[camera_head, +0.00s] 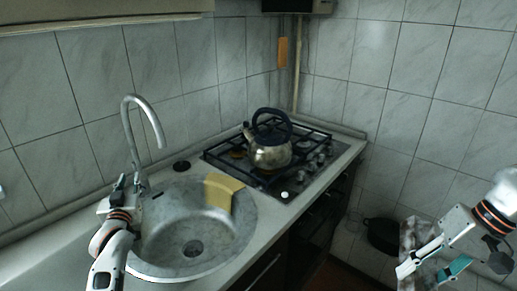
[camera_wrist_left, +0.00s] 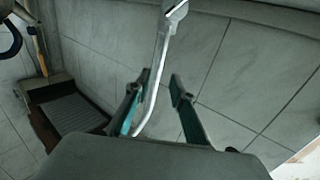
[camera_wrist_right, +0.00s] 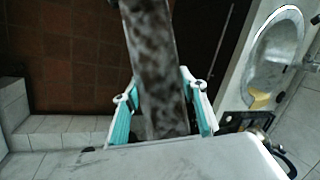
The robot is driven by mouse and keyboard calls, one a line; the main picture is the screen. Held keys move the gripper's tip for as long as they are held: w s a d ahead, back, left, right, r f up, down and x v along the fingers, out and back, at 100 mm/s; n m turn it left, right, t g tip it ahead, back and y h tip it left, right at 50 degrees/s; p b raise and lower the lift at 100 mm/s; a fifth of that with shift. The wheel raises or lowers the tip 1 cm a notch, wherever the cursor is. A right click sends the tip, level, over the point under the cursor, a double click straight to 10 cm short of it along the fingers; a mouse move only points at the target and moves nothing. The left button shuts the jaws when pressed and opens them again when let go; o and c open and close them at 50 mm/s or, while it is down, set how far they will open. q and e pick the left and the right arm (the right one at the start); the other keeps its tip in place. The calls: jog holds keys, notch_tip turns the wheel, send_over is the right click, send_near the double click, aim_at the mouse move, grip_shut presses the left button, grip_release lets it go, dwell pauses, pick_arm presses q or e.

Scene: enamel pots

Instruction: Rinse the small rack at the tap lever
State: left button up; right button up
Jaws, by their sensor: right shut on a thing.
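The metal tap (camera_head: 129,110) rises behind the round sink (camera_head: 160,262) and its spout curves over the basin. My left gripper (camera_head: 128,184) is open low beside the tap's base. In the left wrist view a shiny metal part of the tap (camera_wrist_left: 163,48) runs between its spread fingers (camera_wrist_left: 160,78); I cannot tell whether it is the lever. My right gripper (camera_head: 428,266) is shut on a mottled grey-brown slab (camera_head: 408,238), apparently the small rack, at the lower right, away from the sink. The slab (camera_wrist_right: 150,40) passes between the fingers (camera_wrist_right: 158,82) in the right wrist view.
A kettle (camera_head: 270,152) stands on the hob (camera_head: 225,160) right of the sink. A dark pot (camera_head: 383,234) is low by the right wall. A small dark disc (camera_head: 181,165) lies behind the sink.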

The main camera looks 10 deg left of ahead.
aim_at(134, 165)
pick_arm(q)
jog(key=x, duration=0.9)
jog(key=shift+w+a, duration=0.15)
jog(key=shift+w, duration=0.1)
grip_shut()
